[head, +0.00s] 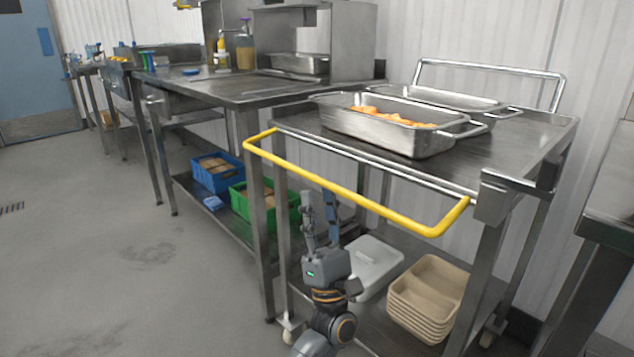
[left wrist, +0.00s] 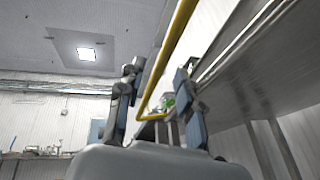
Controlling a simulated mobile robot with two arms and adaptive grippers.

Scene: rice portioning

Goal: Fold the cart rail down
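The cart rail (head: 355,195) is a yellow bar that stands out from the near side of the steel cart (head: 500,150), roughly level with its top. My left gripper (head: 319,208) points upward just below the rail in the head view. Its two fingers are spread apart with nothing held. In the left wrist view, the yellow rail (left wrist: 174,50) runs across the gap between the open fingers (left wrist: 158,78). I cannot tell whether the fingertips reach up past the bar. My right gripper is not in view.
A steel pan with orange food (head: 385,135) and another pan (head: 440,97) stand on the cart top. The lower shelf holds a pale lidded box (head: 372,262) and stacked tan trays (head: 430,295). A steel table (head: 225,90) stands left. The floor (head: 110,240) at left is clear.

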